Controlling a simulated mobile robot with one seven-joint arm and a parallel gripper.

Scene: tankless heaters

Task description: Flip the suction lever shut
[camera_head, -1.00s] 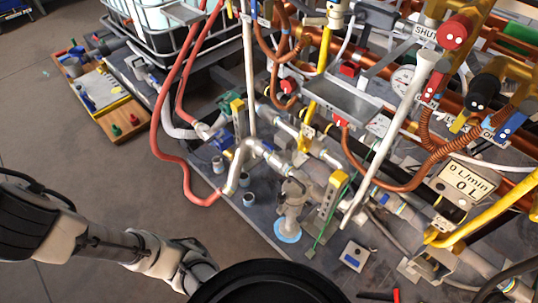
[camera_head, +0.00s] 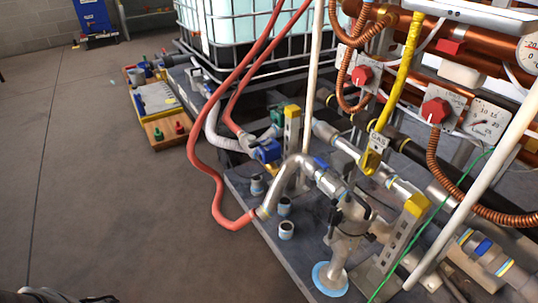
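No lever is clearly marked as suction. A blue-handled valve (camera_head: 266,151) sits where the red hose fittings meet the pipework on the grey bench. A green-handled valve (camera_head: 277,117) is just behind it. I cannot tell which is the suction lever, or how either handle is set. A grey pump-like fitting (camera_head: 352,222) stands on a blue-rimmed disc right of the bent silver pipe (camera_head: 300,165). My gripper is not in view; only a sliver of my arm shows at the lower left edge, well away from the valves.
Red hoses (camera_head: 212,170) loop over the bench's left side. Small grey cups (camera_head: 286,229) stand near its front edge. A white upright pole (camera_head: 313,70), yellow pipe and copper pipes crowd the right. A caged tank (camera_head: 240,40) is behind. The floor (camera_head: 100,200) at left is clear.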

